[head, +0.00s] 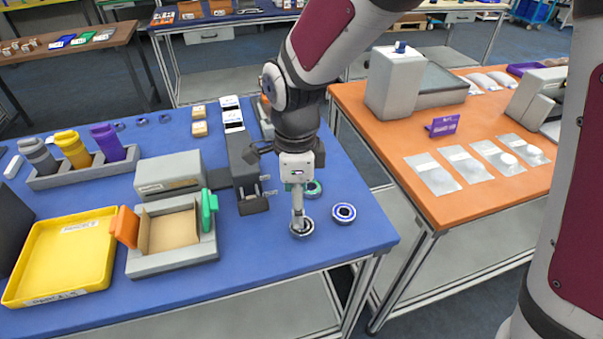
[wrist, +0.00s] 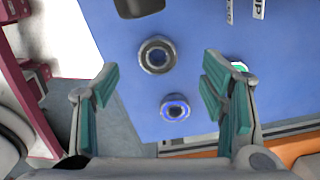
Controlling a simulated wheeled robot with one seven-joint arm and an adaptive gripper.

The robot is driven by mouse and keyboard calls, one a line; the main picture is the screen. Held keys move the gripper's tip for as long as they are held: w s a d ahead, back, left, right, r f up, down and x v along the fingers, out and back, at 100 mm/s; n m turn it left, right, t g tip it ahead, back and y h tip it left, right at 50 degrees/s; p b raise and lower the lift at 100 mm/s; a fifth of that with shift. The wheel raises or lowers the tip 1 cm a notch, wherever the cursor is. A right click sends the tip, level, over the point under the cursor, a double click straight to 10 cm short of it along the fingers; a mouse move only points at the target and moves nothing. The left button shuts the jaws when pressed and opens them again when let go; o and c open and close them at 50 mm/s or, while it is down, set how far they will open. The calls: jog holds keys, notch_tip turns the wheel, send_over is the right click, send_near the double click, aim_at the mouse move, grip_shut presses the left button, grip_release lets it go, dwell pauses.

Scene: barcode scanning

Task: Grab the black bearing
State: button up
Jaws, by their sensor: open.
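The black bearing (head: 309,231) lies flat near the front edge of the blue table, partly hidden behind my gripper in the head view. In the wrist view the black bearing (wrist: 157,68) lies whole in the upper middle, in the gap between the fingers but farther forward. My gripper (head: 298,214) points down above it; in the wrist view the gripper (wrist: 158,88) is open with nothing between its teal pads. Contact with the table cannot be told.
A blue-ringed bearing (head: 343,220) lies close to the right, also in the wrist view (wrist: 165,108). A green-ringed bearing (head: 314,189) lies behind, partly hidden. A grey box (head: 178,262) with orange and green clips and a yellow tray (head: 65,257) stand left.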

jog(key=shift+s+d+f, duration=0.1)
jog(key=shift+d+f, duration=0.05)
jog(key=shift+f, duration=1.55)
jog(key=shift+s+d+f, duration=0.1)
jog(key=shift+f, duration=1.55)
jog(key=shift+c, duration=0.6)
jog(key=c, duration=1.2)
